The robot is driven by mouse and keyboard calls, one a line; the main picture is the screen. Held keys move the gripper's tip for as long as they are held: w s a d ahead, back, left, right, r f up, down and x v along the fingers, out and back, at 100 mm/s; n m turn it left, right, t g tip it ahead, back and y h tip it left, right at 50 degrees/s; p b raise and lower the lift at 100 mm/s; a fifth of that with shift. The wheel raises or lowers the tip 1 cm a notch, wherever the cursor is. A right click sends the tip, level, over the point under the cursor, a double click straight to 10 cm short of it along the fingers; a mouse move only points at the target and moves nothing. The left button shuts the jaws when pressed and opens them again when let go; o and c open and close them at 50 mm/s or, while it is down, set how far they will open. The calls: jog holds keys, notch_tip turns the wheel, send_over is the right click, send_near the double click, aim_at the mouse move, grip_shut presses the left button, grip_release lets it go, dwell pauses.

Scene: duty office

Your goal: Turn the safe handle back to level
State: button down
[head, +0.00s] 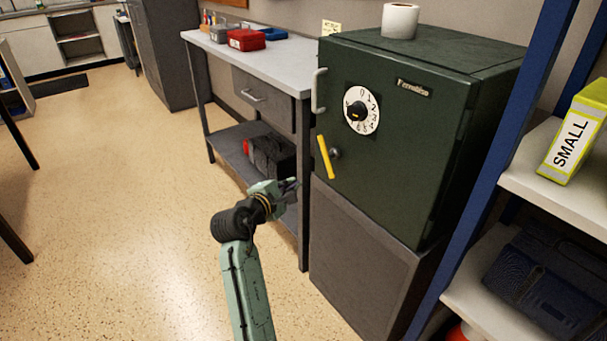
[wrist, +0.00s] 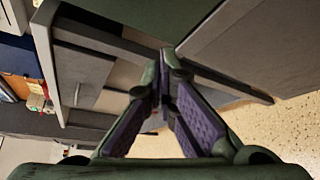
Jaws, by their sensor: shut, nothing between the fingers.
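The dark green safe (head: 400,190) stands on a grey cabinet, its door facing the left front. Its yellow handle (head: 325,158) is steep, close to upright, with the top end leaning slightly left. A round hub sits just right of the bar. My gripper (head: 296,184) is left of and a little below the handle, apart from it in the picture. The fingers also show in the wrist view (wrist: 165,72), where their tips come together with nothing held. The yellow handle does not show in the wrist view.
A white numbered dial (head: 370,120) and a pale door pull (head: 319,92) are above the handle. A grey workbench (head: 230,50) stands left of the safe. A blue-framed shelf (head: 495,150) is at right. Open floor (head: 130,190) lies left of my arm.

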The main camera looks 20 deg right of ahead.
jog(key=shift+s+d+f, duration=0.1)
jog(key=shift+d, duration=0.1)
jog(key=w+d+p, duration=0.2)
jog(key=w+d, duration=0.2)
jog(key=d, duration=0.4)
jog(key=shift+d+f, duration=0.2)
jog(key=shift+f, duration=0.05)
jog(key=shift+r+g+p, duration=0.1)
jog(key=shift+g+p, duration=0.2)
jog(key=shift+p, duration=0.5)
jog(key=shift+s+n+p, duration=0.15)
jog(key=shift+n+p, duration=0.35)
jog(key=shift+p, duration=0.4)
